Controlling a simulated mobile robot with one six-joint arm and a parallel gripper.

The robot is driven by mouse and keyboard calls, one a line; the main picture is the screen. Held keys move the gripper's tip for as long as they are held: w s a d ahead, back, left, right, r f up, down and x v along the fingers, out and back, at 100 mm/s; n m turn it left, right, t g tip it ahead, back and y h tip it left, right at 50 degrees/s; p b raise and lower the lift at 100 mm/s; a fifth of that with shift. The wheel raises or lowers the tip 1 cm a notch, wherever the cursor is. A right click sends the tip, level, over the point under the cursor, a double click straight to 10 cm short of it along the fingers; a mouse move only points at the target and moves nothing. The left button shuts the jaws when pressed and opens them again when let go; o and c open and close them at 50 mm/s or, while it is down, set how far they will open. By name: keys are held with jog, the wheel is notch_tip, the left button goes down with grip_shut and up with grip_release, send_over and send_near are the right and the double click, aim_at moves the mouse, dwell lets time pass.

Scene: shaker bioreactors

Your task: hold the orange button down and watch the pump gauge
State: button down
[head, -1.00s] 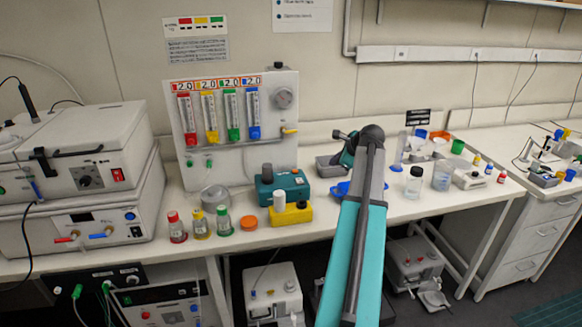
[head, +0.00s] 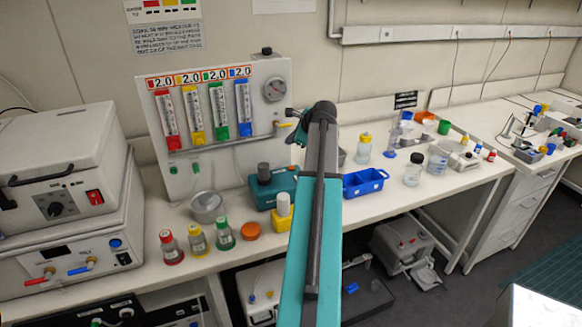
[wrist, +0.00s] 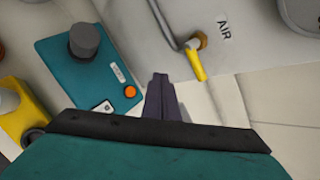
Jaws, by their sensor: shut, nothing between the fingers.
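The orange button (wrist: 130,91) is a small round cap on the corner of a teal box (wrist: 85,72) with a dark grey knob, in the wrist view. The same teal box (head: 285,196) stands on the bench in front of the panel in the head view; its button cannot be made out there. A round gauge (head: 274,89) is at the panel's upper right; its reading is too small to tell. My gripper (wrist: 160,80) is shut and empty. In the wrist picture its fingertips appear just right of the button, with no contact visible. In the head view my arm hides the fingertips.
A yellow-handled valve (wrist: 195,62) on the panel (head: 160,120) is close to my fingers. A yellow block (head: 281,226) stands beside the teal box. Capped bottles (head: 198,241), an orange lid (head: 250,231) and a blue tray (head: 365,183) are on the bench.

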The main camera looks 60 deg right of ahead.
jog(key=shift+s+d, duration=0.15)
jog(key=shift+s, duration=0.1)
jog(key=b, duration=0.4)
send_over(294, 171)
jog(key=f, duration=0.6)
jog(key=shift+w+f, duration=0.15)
jog(key=shift+w, duration=0.1)
jog(key=shift+f+b, duration=0.55)
jog(key=shift+f, duration=0.7)
jog(key=shift+s+f, duration=0.1)
jog(key=shift+f, duration=0.8)
dwell(2.4)
jog(key=shift+r, duration=0.1)
jog(key=shift+r+p, duration=0.65)
jog(key=shift+r, duration=0.15)
